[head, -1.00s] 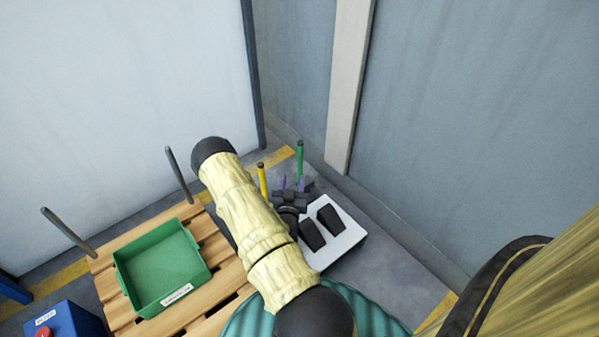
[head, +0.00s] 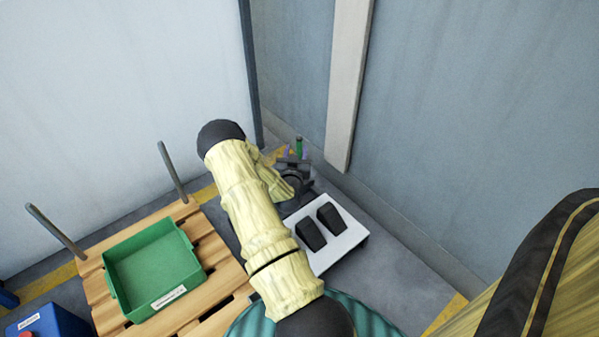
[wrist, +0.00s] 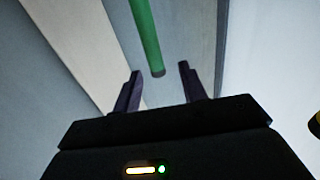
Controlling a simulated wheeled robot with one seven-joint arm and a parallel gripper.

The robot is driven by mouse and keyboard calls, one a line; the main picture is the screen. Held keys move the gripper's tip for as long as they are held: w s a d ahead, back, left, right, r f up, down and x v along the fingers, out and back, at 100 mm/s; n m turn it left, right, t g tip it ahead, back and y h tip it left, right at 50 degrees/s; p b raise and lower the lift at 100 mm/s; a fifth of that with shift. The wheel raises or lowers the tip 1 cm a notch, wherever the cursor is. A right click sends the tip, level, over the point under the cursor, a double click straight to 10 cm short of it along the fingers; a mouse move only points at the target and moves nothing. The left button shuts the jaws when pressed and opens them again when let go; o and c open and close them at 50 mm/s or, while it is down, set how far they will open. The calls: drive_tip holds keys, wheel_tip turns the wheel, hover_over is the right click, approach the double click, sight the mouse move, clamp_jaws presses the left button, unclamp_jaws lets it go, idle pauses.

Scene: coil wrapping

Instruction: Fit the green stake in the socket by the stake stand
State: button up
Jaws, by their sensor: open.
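The green stake (head: 299,144) shows only its upper part in the head view, just behind my gripper (head: 292,164). In the wrist view the green stake (wrist: 147,38) ends in line with the gap between my two open fingers (wrist: 159,70). No finger visibly touches it, and I cannot tell how deep it sits between them. A yellow piece (wrist: 315,125), likely the yellow stake, shows at the right edge of the wrist view. The stake stand and socket are not discernible; my arm and gripper cover that area.
A white platform with two black pedals (head: 346,246) lies in front of my gripper. A wooden pallet (head: 211,246) with grey posts holds a green tray (head: 112,283) at left. A blue box (head: 62,325) is at lower left. Walls and a pale pillar (head: 347,85) stand close behind the stake.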

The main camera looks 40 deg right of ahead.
sight(299, 143)
drive_tip(key=shift+w+d, duration=0.1)
drive_tip(key=shift+d, duration=0.1)
drive_tip(key=shift+d+f+b, duration=0.1)
drive_tip(key=shift+d+b, duration=0.3)
drive_tip(key=shift+b, duration=0.1)
drive_tip(key=b+x, duration=0.3)
drive_tip(key=shift+w+d, duration=0.2)
drive_tip(key=shift+d, duration=0.15)
drive_tip(key=shift+w+d, duration=0.15)
clamp_jaws()
